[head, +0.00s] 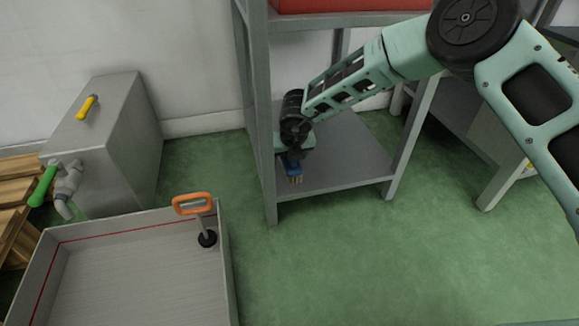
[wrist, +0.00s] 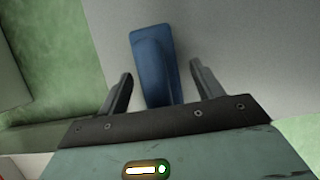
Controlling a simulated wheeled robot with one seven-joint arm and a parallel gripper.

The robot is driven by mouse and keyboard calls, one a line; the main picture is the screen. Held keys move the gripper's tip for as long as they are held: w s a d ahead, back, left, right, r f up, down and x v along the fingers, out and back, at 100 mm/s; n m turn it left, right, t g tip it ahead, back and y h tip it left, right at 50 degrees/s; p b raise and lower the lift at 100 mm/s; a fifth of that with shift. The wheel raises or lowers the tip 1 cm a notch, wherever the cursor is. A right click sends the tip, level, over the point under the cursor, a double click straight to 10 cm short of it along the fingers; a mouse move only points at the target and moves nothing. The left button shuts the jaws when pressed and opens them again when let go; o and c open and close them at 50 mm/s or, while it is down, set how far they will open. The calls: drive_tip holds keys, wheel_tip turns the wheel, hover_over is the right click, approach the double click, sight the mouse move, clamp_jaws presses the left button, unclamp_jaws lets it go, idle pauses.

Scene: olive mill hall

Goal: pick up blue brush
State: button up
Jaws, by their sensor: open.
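The blue brush (head: 293,168) lies on the lower shelf (head: 340,165) of a grey metal rack, near the shelf's left front side. In the head view its pale bristles show at the near end, and my wrist hides part of it. In the wrist view the blue brush (wrist: 153,65) lies lengthwise between the two fingers of my gripper (wrist: 162,82). The fingers are open, with a gap on either side of the brush. The brush's near end is hidden behind the gripper body.
Rack posts (head: 263,150) stand close to the left of my gripper, and an upper shelf (head: 345,18) is above. A grey tank (head: 110,125) stands at left. A tray-like basin (head: 140,275) with an orange-handled tool (head: 192,204) is in front. The green floor at right front is clear.

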clamp_jaws()
idle(0.3)
